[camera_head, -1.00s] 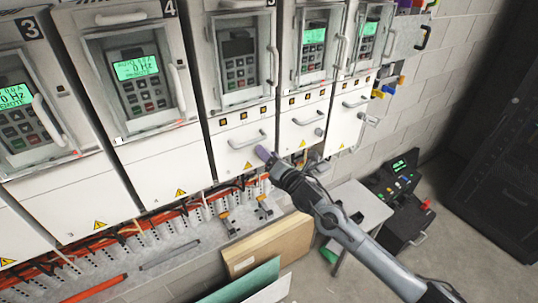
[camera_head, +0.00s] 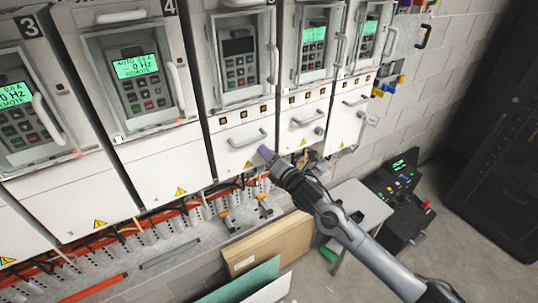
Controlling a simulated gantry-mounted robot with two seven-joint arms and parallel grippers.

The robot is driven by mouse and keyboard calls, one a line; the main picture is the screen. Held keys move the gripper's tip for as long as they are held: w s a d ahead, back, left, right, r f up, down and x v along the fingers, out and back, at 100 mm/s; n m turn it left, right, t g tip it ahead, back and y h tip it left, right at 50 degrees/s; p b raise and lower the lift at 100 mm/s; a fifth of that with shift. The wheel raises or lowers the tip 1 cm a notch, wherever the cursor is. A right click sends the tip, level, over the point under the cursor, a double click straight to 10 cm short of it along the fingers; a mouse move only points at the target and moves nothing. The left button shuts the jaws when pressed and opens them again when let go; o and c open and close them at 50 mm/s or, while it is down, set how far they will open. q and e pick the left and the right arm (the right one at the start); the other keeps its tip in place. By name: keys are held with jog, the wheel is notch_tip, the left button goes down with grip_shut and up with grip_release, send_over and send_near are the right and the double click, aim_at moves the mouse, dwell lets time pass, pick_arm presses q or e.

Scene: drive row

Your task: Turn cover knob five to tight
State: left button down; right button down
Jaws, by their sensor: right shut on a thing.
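Drive five (camera_head: 236,60) is a white cabinet in the middle of the row with a dark, unlit screen. Its lower cover (camera_head: 240,142) carries a bar handle (camera_head: 246,139) and a yellow warning triangle. My right gripper (camera_head: 266,154) is at the lower right corner of this cover, its purplish fingertips against the panel. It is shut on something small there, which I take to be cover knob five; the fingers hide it. I cannot tell how far the knob is turned. My left gripper is not in view.
Drives three (camera_head: 20,110) and four (camera_head: 136,85) stand to the left, further drives to the right. Orange cables (camera_head: 110,238) run beneath. A wooden board (camera_head: 268,246) and a green panel (camera_head: 240,284) lean below. A grey stool (camera_head: 360,205) and a black case (camera_head: 398,185) stand at right.

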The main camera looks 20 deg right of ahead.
jog(key=shift+f+m+p, duration=0.1)
jog(key=shift+m+p, duration=0.8)
jog(key=shift+m, duration=7.5)
jog(key=c, duration=0.8)
grip_release()
jog(key=shift+f, duration=0.1)
jog(key=shift+s, duration=0.1)
